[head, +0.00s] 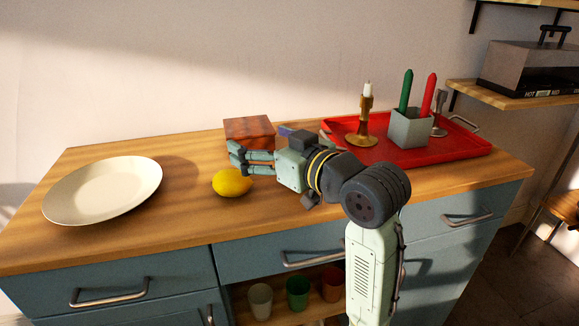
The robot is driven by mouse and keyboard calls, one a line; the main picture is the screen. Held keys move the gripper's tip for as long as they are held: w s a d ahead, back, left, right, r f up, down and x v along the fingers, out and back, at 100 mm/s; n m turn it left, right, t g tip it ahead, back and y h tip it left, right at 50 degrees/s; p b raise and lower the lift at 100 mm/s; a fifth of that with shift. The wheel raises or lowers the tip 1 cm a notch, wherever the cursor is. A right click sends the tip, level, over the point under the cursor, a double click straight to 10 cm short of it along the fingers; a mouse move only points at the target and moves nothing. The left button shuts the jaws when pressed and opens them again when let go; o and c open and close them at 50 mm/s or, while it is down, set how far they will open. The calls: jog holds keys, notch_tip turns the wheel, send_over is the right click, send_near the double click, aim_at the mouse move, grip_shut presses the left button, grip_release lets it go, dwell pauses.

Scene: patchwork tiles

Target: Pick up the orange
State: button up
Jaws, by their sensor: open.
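A yellow, lemon-like rounded fruit (232,183) lies on the wooden countertop, left of centre. It is the only fruit in view, and no plainly orange-coloured fruit shows. My gripper (238,157) is open, with its fingers pointing left. It appears just above and behind the fruit in the picture; I cannot tell whether a lower finger touches it. Nothing shows between the fingers.
A cream plate (104,189) lies at the left. A reddish wooden box (249,130) stands behind my gripper. A red tray (465,148) at the right holds a brass candlestick (366,125) and a green-grey pot (409,129) with candles. The counter's front left is clear.

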jog(key=s+d+f+h, duration=0.1)
jog(key=d, duration=0.3)
jog(key=d+f+m+g+h, duration=0.1)
jog(key=d+f, duration=0.1)
jog(key=d, duration=0.2)
jog(key=s+d+f+h, duration=0.1)
jog(key=d+f, duration=0.1)
jog(key=d, duration=0.3)
jog(key=shift+s+g+p, duration=0.3)
jog(key=shift+s+g, duration=0.05)
jog(key=shift+g, duration=0.05)
jog(key=shift+w+f+h, duration=0.1)
jog(key=shift+f+h, duration=0.15)
jog(key=shift+h, duration=0.05)
jog(key=p+x, duration=0.1)
jog(key=x, duration=0.9)
jog(key=shift+w, duration=0.1)
jog(key=shift+c, duration=0.5)
jog(key=shift+r, duration=0.1)
jog(key=c, duration=1.3)
